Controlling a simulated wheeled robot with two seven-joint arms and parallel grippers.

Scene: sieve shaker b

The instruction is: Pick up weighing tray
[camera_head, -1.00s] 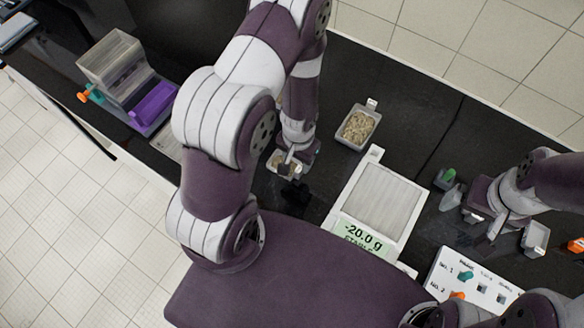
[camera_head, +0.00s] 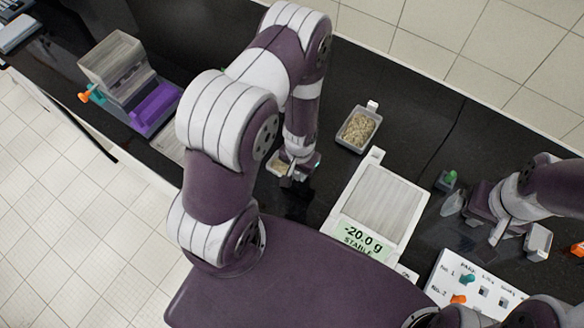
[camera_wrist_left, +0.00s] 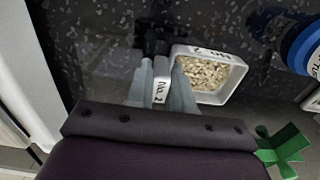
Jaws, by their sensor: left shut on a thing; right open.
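My left gripper (camera_head: 290,177) is shut on the tab of a small white weighing tray (camera_head: 279,165) filled with pale grains. In the left wrist view the two grey fingers (camera_wrist_left: 162,88) pinch the white tab marked No. 2, and the tray (camera_wrist_left: 236,76) extends to the right of them. Whether the tray touches the bench is unclear. A second tray of grains (camera_head: 370,146) stands behind the balance. My right gripper (camera_head: 497,236) is open at the right, close to a small white container (camera_head: 537,242).
The balance (camera_head: 409,203) has an empty pan and reads -20.0 g, STABLE. A clear box with a purple part (camera_head: 155,104) stands at the left. A white panel with knobs (camera_head: 455,275) is at lower right. A blue-rimmed round object (camera_wrist_left: 304,45) and a green knob (camera_wrist_left: 283,146) show in the wrist view.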

